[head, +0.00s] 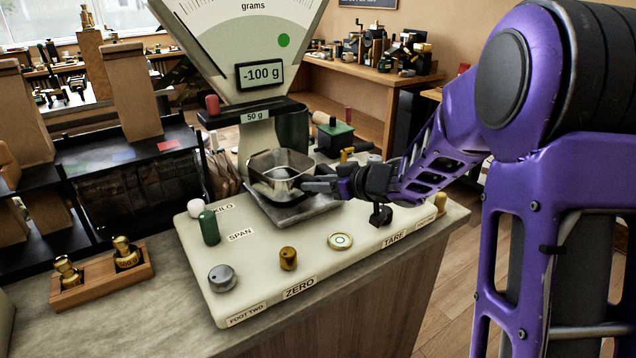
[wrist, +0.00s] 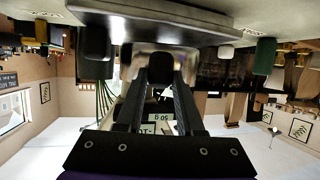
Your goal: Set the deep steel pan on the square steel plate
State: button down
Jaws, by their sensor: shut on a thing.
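The deep steel pan (head: 270,188) is over the square steel plate (head: 308,211) of the scale in the head view. It looks roughly upright, with its left side near the plate's left edge. I cannot tell whether its base touches the plate or hangs just above it. My gripper (head: 318,185) comes from the right and is shut on the pan's right side. In the wrist view, which is upside down, my two dark fingers (wrist: 160,85) point toward the steel, and they hide much of the pan.
The scale's dial head (head: 245,40) rises close behind the pan and reads -100 g. A green knob (head: 209,227), a brass knob (head: 288,258) and a grey knob (head: 222,278) stand on the cream base in front. Brass weights (head: 126,252) sit in a wooden block at left.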

jog(key=shift+f, duration=0.45)
jog(key=shift+c, duration=2.3)
grip_release()
jog(key=shift+d, duration=0.1)
jog(key=p+v, duration=0.2)
jog(key=v, duration=1.5)
jog(key=shift+p, duration=0.3)
jog(key=shift+s+d, duration=0.1)
